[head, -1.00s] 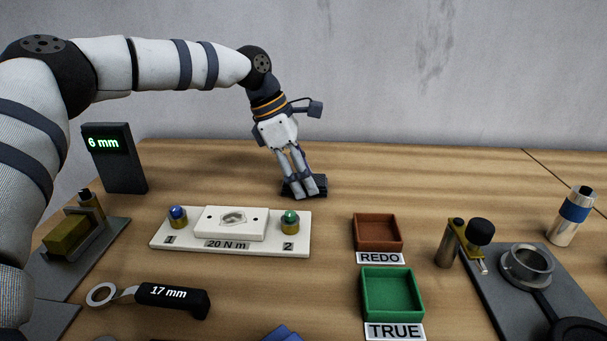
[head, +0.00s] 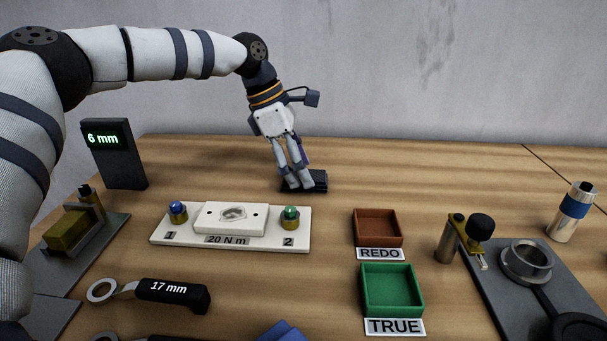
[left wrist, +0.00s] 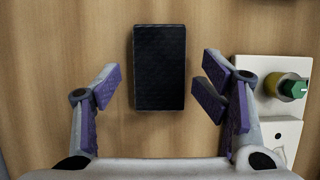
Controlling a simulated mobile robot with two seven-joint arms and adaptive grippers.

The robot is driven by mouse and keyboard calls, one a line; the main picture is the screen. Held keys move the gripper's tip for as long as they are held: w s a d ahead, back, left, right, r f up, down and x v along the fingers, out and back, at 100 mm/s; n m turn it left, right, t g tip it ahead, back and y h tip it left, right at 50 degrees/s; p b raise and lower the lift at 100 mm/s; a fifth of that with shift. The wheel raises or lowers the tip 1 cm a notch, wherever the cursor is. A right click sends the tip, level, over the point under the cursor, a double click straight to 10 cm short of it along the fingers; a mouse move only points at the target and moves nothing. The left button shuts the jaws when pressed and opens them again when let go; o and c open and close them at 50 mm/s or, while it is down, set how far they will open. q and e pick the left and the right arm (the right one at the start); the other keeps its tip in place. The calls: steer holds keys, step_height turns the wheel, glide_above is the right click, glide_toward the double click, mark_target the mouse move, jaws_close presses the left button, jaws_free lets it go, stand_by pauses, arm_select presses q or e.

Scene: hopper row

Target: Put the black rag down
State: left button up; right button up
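The black rag (head: 315,181) lies flat on the wooden table, behind the white plate. It looks like a dark, folded rectangle. In the left wrist view the rag (left wrist: 159,68) lies between and beyond the finger pads, with wood showing on both sides of it. My left gripper (head: 294,183) is open just above the rag, its fingers spread apart and touching nothing that I can see. It also shows in the left wrist view (left wrist: 160,95). My right gripper is not in view.
The white plate (head: 283,242) with two knobs stands in front of the rag. A brown REDO tray (head: 377,228) and a green TRUE tray (head: 392,290) are at centre right. A 17 mm wrench (head: 172,292) lies at the front left. The table right of the rag is clear.

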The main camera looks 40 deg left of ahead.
arm_select(q)
steer(key=v, duration=1.1)
steer(key=shift+d+f, duration=0.1)
steer(key=shift+d, duration=0.05)
